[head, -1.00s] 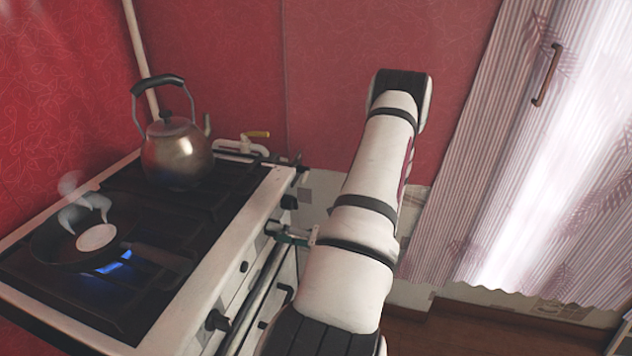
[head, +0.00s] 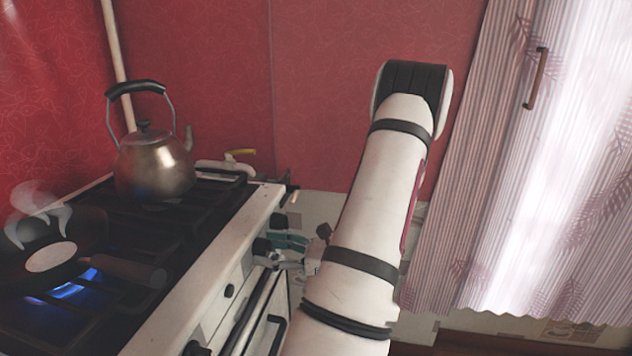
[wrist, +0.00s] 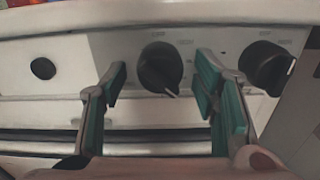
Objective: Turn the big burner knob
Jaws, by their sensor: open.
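My gripper (wrist: 161,88) is open in the wrist view, with one teal-padded finger on each side of a round black knob (wrist: 158,66). The fingertips are spread wider than the knob, and I cannot tell whether they reach around it. A second black knob (wrist: 268,66) with a pale pointer line is just right of the right finger. Which of them is the big burner's knob cannot be told. In the head view my gripper (head: 286,243) is at the far end of the stove's front panel, partly hidden by my arm, beside a dark knob (head: 262,246).
The white stove (head: 190,283) carries a metal kettle (head: 155,167) and a pan (head: 105,262) over a lit blue flame. An oven handle bar (head: 252,315) runs below the knobs. A small dark round spot (wrist: 42,68) is on the panel at left. A curtain (head: 500,200) hangs at right.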

